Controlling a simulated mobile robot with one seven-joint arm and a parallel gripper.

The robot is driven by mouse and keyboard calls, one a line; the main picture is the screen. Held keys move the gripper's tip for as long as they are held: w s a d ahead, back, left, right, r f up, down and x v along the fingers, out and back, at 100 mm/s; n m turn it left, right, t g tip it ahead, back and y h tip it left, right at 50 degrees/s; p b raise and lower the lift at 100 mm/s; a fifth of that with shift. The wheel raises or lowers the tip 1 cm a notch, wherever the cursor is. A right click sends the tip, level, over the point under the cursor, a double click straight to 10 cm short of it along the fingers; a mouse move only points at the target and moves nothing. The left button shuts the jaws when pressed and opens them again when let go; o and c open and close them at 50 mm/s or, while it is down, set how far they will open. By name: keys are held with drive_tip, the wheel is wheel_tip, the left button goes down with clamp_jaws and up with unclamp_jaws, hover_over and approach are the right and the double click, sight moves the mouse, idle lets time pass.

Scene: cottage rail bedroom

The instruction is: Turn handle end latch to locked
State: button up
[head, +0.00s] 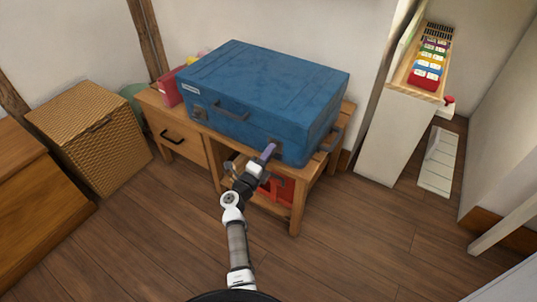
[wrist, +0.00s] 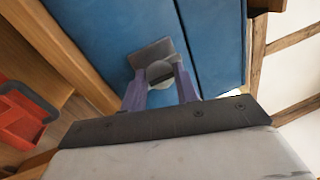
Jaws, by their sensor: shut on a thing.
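A large blue case (head: 255,85) lies flat on a wooden desk. A dark latch (head: 199,112) sits at the left end of its front face, left of the carry handle (head: 231,110). My gripper (head: 269,150) is at the right end of that front face, over the other latch, which it mostly hides in the head view. In the wrist view the two purple fingers of my gripper (wrist: 160,80) close around the round knob of this grey metal latch (wrist: 152,53). I cannot tell whether the latch is locked.
The wooden desk (head: 180,146) has a drawer and an open space holding a red object (head: 279,190). A wicker hamper (head: 90,130) stands left. A white shelf unit (head: 397,135) stands right. The floor in front is clear.

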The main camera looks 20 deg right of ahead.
drive_tip(key=o, duration=1)
drive_tip(key=shift+c, duration=0.2)
drive_tip(key=shift+a, duration=0.1)
drive_tip(key=p+v, duration=0.3)
drive_tip(key=v, duration=1)
drive_tip(key=shift+s+a, duration=0.25)
drive_tip(key=shift+a, duration=0.05)
